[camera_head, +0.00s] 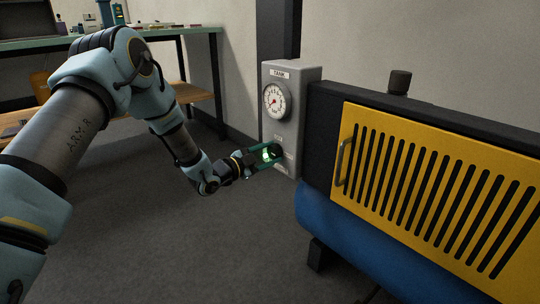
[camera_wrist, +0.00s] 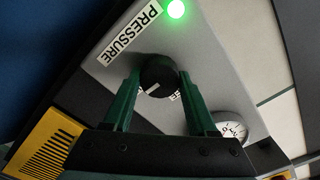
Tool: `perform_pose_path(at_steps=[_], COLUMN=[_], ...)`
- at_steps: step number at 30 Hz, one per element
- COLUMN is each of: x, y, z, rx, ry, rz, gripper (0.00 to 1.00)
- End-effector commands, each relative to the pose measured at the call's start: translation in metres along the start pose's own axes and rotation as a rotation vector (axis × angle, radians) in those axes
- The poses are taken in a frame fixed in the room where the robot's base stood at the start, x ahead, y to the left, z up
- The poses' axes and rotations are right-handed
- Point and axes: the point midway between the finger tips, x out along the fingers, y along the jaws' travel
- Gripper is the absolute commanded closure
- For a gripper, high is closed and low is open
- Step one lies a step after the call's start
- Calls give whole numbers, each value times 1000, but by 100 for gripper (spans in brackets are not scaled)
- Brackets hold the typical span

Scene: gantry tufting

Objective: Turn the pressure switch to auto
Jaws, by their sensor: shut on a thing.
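The pressure switch is a round black knob (camera_wrist: 158,72) with a white pointer mark, on the grey face of a control box (camera_head: 290,105). In the wrist view the pointer mark points to the lower left; small lettering beside the knob is partly hidden. In the head view my gripper (camera_head: 269,153) is at the lower front of the box and hides the knob.
A round gauge (camera_head: 276,100) sits on the box, under a small label. A green light (camera_wrist: 176,8) glows near the PRESSURE label. A yellow slatted panel (camera_head: 430,190) with a handle and a blue tank (camera_head: 350,235) are right of the box. A workbench (camera_head: 190,32) stands behind; the left floor is clear.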

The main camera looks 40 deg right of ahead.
Motion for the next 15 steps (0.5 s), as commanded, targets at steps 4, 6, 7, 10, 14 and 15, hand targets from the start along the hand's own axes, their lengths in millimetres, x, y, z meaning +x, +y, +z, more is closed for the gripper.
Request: perform_pose_path(at_steps=[4,6,7,10,14,15], x=[0,0,0,0,0,0], y=[0,0,0,0,0,0], z=[0,0,0,0,0,0], rx=[3,3,3,2,2,1], ry=[-1,-1,-1,-1,-1,-1], rz=[1,1,1,1,1,1], gripper=[98,98,98,35,21,16])
